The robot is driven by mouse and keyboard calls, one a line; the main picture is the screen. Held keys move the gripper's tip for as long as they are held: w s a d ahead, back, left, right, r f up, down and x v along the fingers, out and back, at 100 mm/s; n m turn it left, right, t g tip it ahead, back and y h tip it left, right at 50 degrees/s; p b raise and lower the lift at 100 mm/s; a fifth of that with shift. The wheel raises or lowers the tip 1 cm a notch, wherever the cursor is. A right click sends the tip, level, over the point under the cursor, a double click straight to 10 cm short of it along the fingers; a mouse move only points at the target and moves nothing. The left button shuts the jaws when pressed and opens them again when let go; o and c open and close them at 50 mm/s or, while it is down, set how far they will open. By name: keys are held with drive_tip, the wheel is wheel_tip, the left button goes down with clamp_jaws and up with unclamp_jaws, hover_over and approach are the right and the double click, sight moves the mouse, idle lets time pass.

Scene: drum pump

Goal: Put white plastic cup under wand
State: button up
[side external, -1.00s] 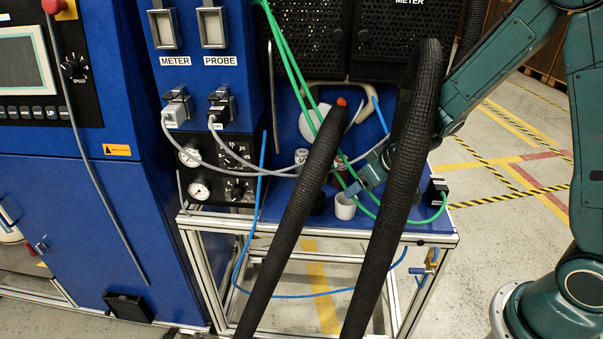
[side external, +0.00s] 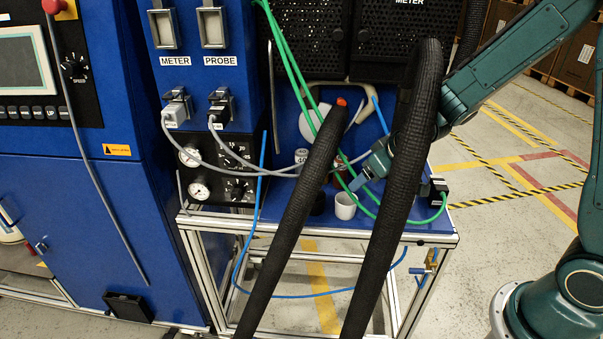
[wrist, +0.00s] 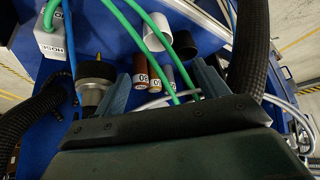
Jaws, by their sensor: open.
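The white plastic cup (side external: 345,206) stands upright on the blue bench top, and it also shows in the wrist view (wrist: 154,40), partly crossed by a green hose. My gripper (side external: 361,182) is open, just above and right of the cup in the side view, apart from it. In the wrist view its two blue fingers (wrist: 160,74) are spread with nothing held, and the cup is beyond them. A thick black hose hides part of my wrist. I cannot tell for sure which part is the wand; a black and brass fitting (wrist: 95,75) shows beside the left finger.
A black cup (side external: 318,204) stands left of the white one. Green hoses (side external: 318,128) and thick black hoses (side external: 300,200) cross the work area. The bench front edge (side external: 300,231) is close by.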

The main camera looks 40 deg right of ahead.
drive_tip(key=s+a+r, duration=0.1)
drive_tip(key=s+r, duration=0.7)
drive_tip(key=s, duration=0.3)
drive_tip(key=s+a+r, duration=0.1)
drive_tip(key=s+r, duration=0.8)
drive_tip(key=s, duration=0.3)
drive_tip(key=shift+g, duration=0.4)
drive_tip(key=shift+s, duration=0.1)
drive_tip(key=shift+c, duration=1.1)
drive_tip(key=shift+r, duration=0.1)
